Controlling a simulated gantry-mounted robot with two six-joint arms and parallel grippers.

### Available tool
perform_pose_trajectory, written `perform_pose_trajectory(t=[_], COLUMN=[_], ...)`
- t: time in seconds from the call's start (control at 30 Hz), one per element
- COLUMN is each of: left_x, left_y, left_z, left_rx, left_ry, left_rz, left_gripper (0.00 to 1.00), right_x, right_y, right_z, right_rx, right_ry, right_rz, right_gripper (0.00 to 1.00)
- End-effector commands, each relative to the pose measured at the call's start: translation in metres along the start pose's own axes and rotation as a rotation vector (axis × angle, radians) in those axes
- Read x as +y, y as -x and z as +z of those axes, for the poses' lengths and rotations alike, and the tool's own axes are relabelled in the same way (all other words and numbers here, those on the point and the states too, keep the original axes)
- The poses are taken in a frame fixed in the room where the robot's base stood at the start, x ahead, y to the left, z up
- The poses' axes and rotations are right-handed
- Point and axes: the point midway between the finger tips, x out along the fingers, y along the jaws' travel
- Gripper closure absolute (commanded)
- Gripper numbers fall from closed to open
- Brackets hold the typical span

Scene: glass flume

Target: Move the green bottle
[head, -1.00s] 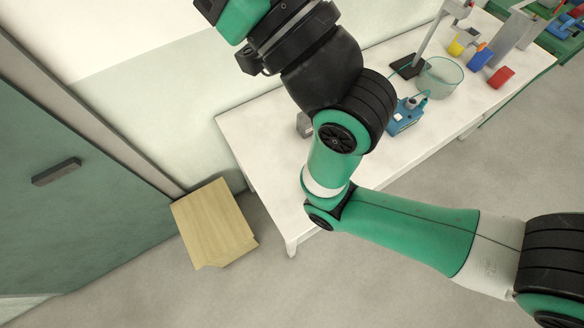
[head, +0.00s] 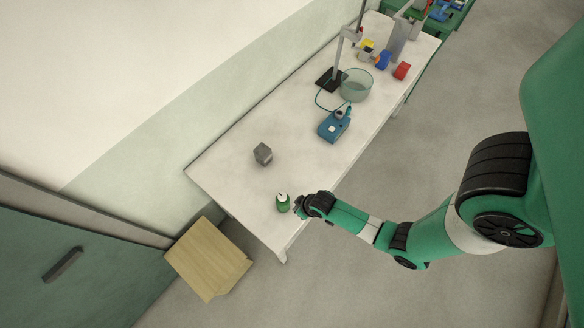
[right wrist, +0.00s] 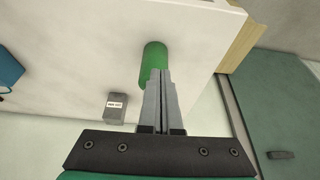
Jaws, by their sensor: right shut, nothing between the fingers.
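The green bottle (head: 283,203), with a white top in the head view, stands on the white table near its front end. In the right wrist view the green bottle (right wrist: 154,62) shows just beyond the fingertips, partly hidden by them. My right gripper (head: 299,206) is beside the bottle, on its right in the head view. Its fingers (right wrist: 160,75) are shut together with nothing between them. I cannot tell whether the fingertips touch the bottle. My left gripper is not in view.
A grey block (head: 263,154) and a blue device (head: 334,126) stand on the white table (head: 225,165). A glass vessel (head: 356,86), a stand and a red item (head: 402,71) are farther back. A wooden box (head: 208,262) stands on the floor by the table's near end.

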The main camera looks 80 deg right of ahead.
Motion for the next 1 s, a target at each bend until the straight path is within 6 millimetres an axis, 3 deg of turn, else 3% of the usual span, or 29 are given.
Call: perform_pose_trajectory(t=[0.03,0.07,0.17,0.43,0.83,1.0], left_x=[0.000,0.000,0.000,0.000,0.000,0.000], left_y=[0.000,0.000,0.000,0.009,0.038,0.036], left_z=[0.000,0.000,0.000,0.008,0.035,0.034], left_rx=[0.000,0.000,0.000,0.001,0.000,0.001], left_ry=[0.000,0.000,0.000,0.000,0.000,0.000], left_rz=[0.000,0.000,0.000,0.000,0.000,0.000], left_gripper=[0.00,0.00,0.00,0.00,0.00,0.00], right_x=[0.004,0.005,0.007,0.007,0.007,0.008], right_y=[-0.004,-0.005,-0.006,-0.025,-0.110,-0.116], right_z=[0.024,0.033,0.045,0.047,0.053,0.025], right_rx=[-0.043,-0.061,-0.083,-0.082,-0.080,-0.077], right_ry=[-0.009,-0.013,-0.017,-0.016,-0.016,-0.017], right_rz=[0.006,0.009,0.012,0.011,0.011,0.011], right_gripper=[1.00,1.00,1.00,1.00,1.00,1.00])
